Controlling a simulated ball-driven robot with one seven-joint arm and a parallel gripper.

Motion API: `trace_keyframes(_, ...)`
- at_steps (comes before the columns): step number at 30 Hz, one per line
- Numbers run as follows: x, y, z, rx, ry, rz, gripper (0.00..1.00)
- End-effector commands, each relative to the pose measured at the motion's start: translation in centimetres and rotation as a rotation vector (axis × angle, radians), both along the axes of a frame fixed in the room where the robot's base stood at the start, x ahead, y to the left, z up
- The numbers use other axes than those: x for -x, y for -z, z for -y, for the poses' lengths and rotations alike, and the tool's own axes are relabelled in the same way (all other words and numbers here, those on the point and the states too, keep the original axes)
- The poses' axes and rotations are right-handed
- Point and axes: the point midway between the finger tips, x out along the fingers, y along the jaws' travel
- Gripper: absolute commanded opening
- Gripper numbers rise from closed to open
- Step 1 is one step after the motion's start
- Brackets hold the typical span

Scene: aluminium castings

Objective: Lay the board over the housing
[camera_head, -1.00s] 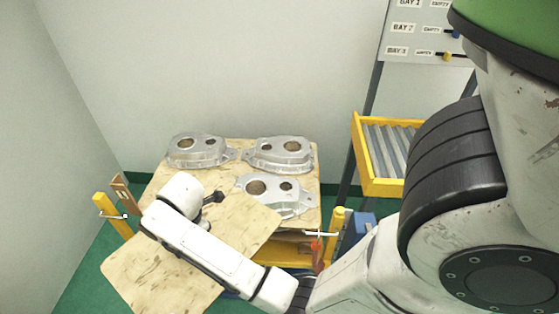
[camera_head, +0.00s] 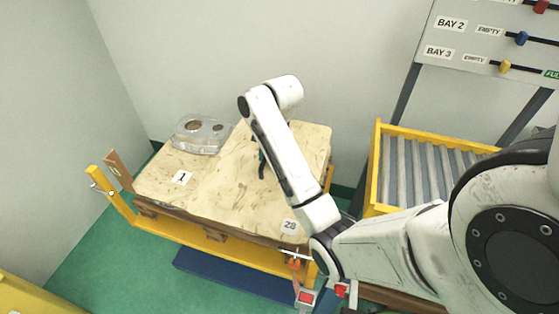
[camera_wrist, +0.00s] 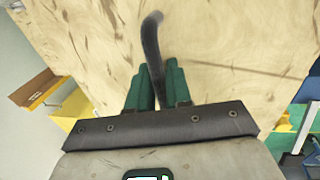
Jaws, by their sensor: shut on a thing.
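The wooden board (camera_head: 235,188) is spread over the middle and right of the pallet deck. It fills most of the wrist view (camera_wrist: 220,40). One grey cast housing (camera_head: 200,135) stands uncovered at the back left of the deck, beside the board. The other housings are hidden. My gripper (camera_head: 262,168) is above the board, partly behind my arm. In the wrist view its green fingers (camera_wrist: 157,85) are shut on the dark curved handle (camera_wrist: 151,40) of the board. I cannot tell whether the board rests on anything beneath it.
A yellow frame (camera_head: 215,245) borders the pallet, with a post (camera_head: 110,195) at the left. A yellow-edged roller conveyor (camera_head: 425,165) stands to the right, below a bay sign panel (camera_head: 475,45). Label 1 (camera_head: 181,177) lies on the left deck. Green floor is free at front left.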

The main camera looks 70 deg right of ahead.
Motion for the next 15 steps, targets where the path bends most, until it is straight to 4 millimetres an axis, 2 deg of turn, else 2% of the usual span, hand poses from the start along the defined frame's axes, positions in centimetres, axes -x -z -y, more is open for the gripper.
trace_keyframes(1,-0.2,1.1,1.2,0.003,0.004,0.003,0.00)
trace_keyframes(9,-1.1,2.8,6.3,0.000,0.004,-0.001,0.00)
trace_keyframes(15,-1.5,6.1,8.8,0.000,0.004,-0.001,0.00)
